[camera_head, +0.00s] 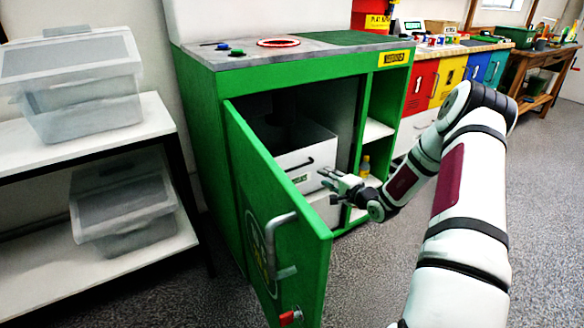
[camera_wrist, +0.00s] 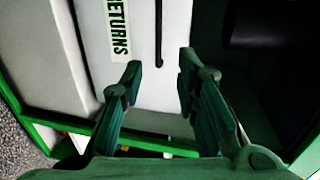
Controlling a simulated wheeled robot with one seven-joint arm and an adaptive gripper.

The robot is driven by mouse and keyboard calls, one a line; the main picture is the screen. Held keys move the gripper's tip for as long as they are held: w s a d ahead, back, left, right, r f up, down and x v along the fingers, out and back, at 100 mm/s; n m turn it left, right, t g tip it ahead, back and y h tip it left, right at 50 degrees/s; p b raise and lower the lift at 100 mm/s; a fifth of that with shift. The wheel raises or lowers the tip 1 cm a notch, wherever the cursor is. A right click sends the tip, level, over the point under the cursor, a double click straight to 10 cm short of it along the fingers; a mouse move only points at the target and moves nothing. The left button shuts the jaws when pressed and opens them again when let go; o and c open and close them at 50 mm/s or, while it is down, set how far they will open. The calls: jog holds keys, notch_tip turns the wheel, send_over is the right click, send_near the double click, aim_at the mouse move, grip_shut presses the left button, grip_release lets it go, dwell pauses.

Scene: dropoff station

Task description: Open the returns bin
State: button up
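The returns bin (camera_head: 318,150) is a white box inside the green cabinet, with a dark handle on its front. In the wrist view its white front (camera_wrist: 95,45) carries a label reading "RETURNS" (camera_wrist: 119,30). The dark bar handle (camera_wrist: 159,30) runs between the lines of my two fingers. My gripper (camera_head: 328,178) is in front of the bin, close to the handle's right end. In the wrist view my gripper (camera_wrist: 160,68) is open, its fingers apart with nothing held. I cannot tell whether the fingertips reach past the handle. The bin appears shut.
The green cabinet door (camera_head: 285,225) stands swung open to the left front of the bin, with a grey handle (camera_head: 272,245). Shelves with a yellow bottle (camera_head: 365,166) are to the right. A white rack (camera_head: 155,122) with clear bins stands at left. Grey floor is free at front.

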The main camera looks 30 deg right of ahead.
jog(key=b+x, duration=0.4)
jog(key=x, duration=1)
jog(key=shift+w+f, duration=0.15)
jog(key=shift+d, duration=0.1)
grip_shut()
